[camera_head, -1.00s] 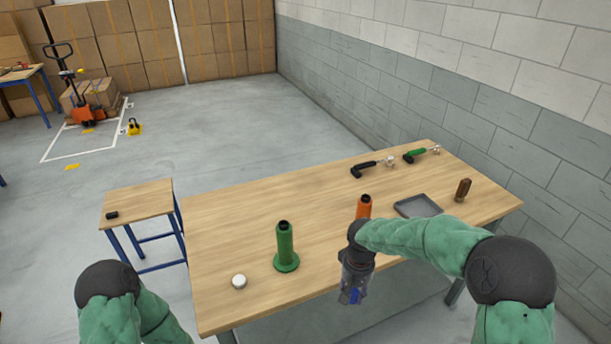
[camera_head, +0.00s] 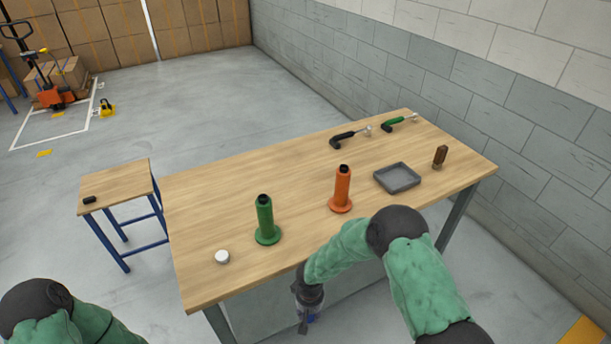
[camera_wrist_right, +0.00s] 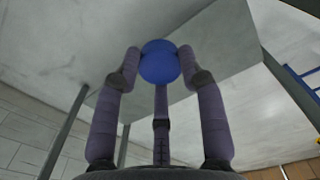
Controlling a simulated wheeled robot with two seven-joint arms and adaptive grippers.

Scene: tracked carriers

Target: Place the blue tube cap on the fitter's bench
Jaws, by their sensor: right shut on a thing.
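The blue tube cap (camera_wrist_right: 160,62) is a rounded blue piece held between the fingertips of my right gripper (camera_wrist_right: 160,66) in the right wrist view. In the head view, my right gripper (camera_head: 306,322) hangs low at the front edge of a large wooden bench (camera_head: 290,205), apart from its top. Only a trace of blue shows there. A small wooden table (camera_head: 118,186) with blue legs stands left of the large bench. I cannot tell by sight which is the fitter's bench. My left arm shows at lower left; its gripper is out of view.
The large bench holds a green tube (camera_head: 265,220), an orange tube (camera_head: 341,188), a white cap (camera_head: 222,257), a grey tray (camera_head: 397,178), a brown-handled tool (camera_head: 440,156) and two hammer-like tools (camera_head: 350,137). A small black item (camera_head: 89,200) lies on the small table.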

